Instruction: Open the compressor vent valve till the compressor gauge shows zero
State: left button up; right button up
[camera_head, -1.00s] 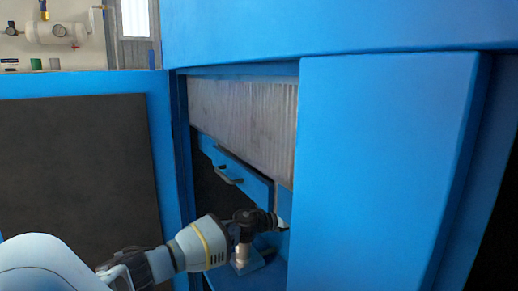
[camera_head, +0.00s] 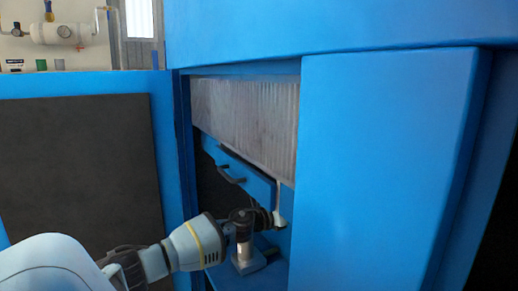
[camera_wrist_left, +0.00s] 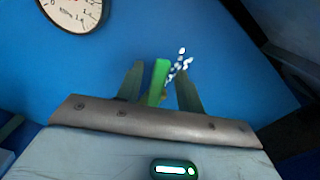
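My left gripper (camera_wrist_left: 161,88) is in the left wrist view, its two fingers apart with a green valve lever (camera_wrist_left: 159,78) between them. The fingers do not look closed on the lever; contact at its base is unclear. A cluster of small white specks (camera_wrist_left: 182,63) shows just beside the lever's top. A round white gauge (camera_wrist_left: 76,12) is cut off at the top left; its reading cannot be made out. In the head view my left arm reaches into the blue cabinet (camera_head: 375,170), with the gripper partly hidden near the opening's right edge. My right gripper is not in view.
A blue door or panel with a dark inner face (camera_head: 80,170) stands at left. A pleated grey filter (camera_head: 245,115) and a blue bar with a dark handle (camera_head: 230,172) lie above my arm. A white tank (camera_head: 60,33) stands far back.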

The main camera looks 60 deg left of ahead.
pick_arm(q)
jog(key=s+a, duration=0.1)
jog(key=s, duration=0.6)
jog(key=shift+s+r, duration=0.15)
jog(key=shift+r, duration=0.05)
dwell(0.3)
jog(key=shift+a, duration=0.1)
